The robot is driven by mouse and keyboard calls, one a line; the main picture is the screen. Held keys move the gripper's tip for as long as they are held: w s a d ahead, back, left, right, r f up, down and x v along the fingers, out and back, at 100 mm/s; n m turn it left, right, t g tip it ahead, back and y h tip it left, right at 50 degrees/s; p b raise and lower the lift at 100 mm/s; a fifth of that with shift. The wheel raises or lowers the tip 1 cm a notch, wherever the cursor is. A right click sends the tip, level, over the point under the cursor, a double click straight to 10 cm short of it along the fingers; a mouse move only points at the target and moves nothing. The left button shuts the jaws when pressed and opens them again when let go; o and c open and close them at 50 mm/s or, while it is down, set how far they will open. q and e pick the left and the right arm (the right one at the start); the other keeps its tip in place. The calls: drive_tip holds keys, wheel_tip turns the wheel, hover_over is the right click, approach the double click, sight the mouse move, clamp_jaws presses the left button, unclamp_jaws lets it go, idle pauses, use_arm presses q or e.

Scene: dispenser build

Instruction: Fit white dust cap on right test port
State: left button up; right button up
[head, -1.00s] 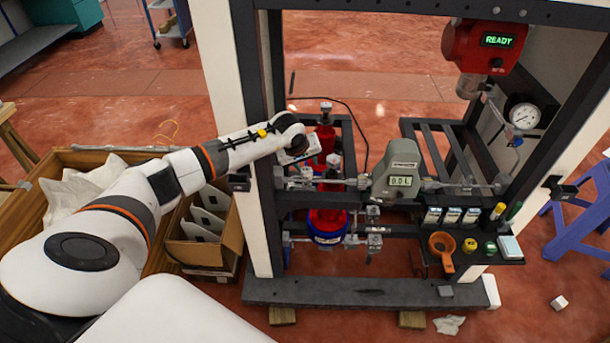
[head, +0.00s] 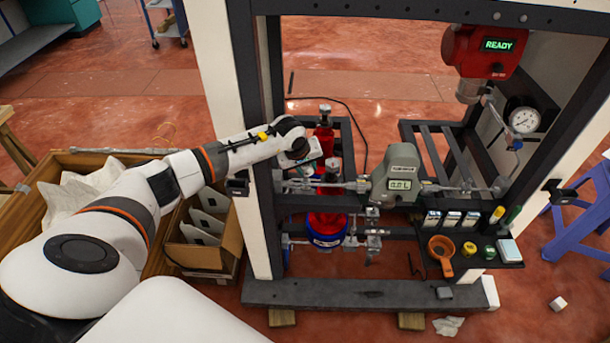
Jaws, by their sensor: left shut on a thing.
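My left arm comes in from the left, its wrist in front of the rig's left post. My left gripper (head: 300,164) points into the rig beside the red cylinder (head: 324,140) and above the left end of the horizontal pipe run. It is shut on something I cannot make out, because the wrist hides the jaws. I cannot pick out a white dust cap for certain. The pipe run passes through a grey meter (head: 396,180) with a small display. The right test port cannot be told apart from the other small fittings. My right gripper is not in view.
The rig's dark frame and light posts surround the work area. A shelf (head: 470,250) at lower right holds an orange funnel (head: 441,254), small boxes and round caps. A red unit reading READY (head: 497,46) and a gauge (head: 524,120) are at upper right. A cardboard box (head: 228,240) stands left.

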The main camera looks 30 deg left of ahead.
use_arm(q)
drive_tip(key=shift+w+d+r+p, duration=0.15)
drive_tip(key=shift+r, duration=0.25)
drive_tip(key=shift+w+d+r+p, duration=0.1)
drive_tip(key=shift+d+r+p, duration=0.05)
drive_tip(key=shift+r, duration=0.2)
drive_tip(key=shift+s+a+r+p, duration=0.15)
drive_tip(key=shift+r+p, duration=0.2)
drive_tip(key=shift+r, duration=0.15)
drive_tip(key=shift+s+a+r+p, duration=0.15)
drive_tip(key=shift+r+p, duration=0.15)
drive_tip(key=shift+r, duration=0.2)
